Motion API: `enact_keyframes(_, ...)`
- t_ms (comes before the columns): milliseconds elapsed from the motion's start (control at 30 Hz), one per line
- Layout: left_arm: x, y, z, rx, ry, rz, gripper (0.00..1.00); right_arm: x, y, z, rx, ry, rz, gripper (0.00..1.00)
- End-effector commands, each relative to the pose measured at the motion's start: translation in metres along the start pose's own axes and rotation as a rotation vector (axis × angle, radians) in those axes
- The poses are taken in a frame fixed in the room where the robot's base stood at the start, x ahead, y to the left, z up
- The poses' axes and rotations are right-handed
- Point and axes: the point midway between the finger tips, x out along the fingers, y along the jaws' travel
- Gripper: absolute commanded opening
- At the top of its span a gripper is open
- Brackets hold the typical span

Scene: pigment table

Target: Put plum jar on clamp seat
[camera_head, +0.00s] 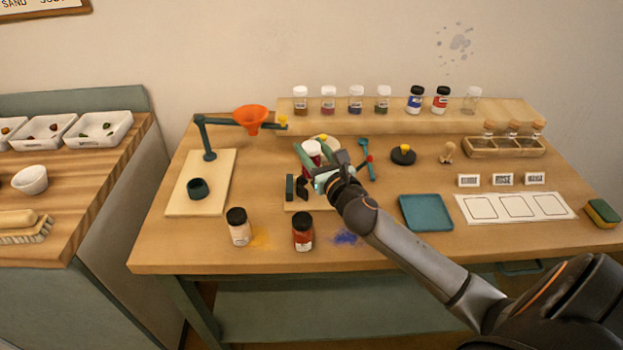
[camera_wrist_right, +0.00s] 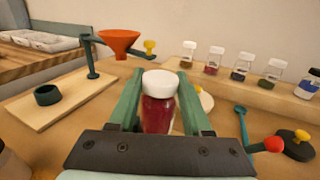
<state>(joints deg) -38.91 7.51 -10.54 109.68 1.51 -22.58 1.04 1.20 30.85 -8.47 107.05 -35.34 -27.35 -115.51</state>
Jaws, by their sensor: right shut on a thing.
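The plum jar (camera_wrist_right: 157,114), dark red with a white lid, is upright between the two green fingers of my right gripper (camera_wrist_right: 160,100). In the head view the jar (camera_head: 312,150) shows partly, with my right gripper (camera_head: 318,170) shut on it. The clamp seat, a small wooden board (camera_head: 297,206) with dark upright blocks (camera_head: 291,187), lies under and just in front of the gripper and is partly hidden by it. The gap between jar and seat cannot be judged. A lever with a red knob (camera_wrist_right: 273,144) stands to the right. My left gripper is not in view.
A cream-lidded jar (camera_head: 312,139) is not distinguishable, but a white jar (camera_head: 239,228) and a red jar (camera_head: 303,232) stand in front. An orange funnel (camera_head: 251,119) on a stand is left. A teal tray (camera_head: 426,212) is right; several jars line the back shelf (camera_head: 420,116).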

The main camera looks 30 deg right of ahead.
Motion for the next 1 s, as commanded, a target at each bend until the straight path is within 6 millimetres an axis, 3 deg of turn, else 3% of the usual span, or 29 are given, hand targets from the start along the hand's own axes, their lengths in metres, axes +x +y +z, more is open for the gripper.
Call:
enact_keyframes(33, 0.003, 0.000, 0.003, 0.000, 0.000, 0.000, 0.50, 0.000, 0.000, -0.011, 0.001, 0.001, -0.001, 0.00)
enact_keyframes(167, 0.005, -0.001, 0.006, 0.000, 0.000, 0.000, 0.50, 0.000, 0.000, -0.020, 0.000, -0.002, 0.000, 0.00)
enact_keyframes(400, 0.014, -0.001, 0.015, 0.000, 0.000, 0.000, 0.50, -0.001, 0.000, -0.053, 0.001, 0.001, 0.000, 0.00)
enact_keyframes(833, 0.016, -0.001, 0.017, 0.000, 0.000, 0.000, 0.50, -0.001, 0.000, -0.059, -0.003, -0.001, 0.001, 0.00)
enact_keyframes(867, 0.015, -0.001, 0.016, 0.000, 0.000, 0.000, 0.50, -0.001, 0.000, -0.058, -0.003, 0.000, 0.001, 0.52)
enact_keyframes(1000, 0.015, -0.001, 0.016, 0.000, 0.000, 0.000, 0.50, -0.001, 0.000, -0.058, -0.003, 0.000, 0.001, 0.68)
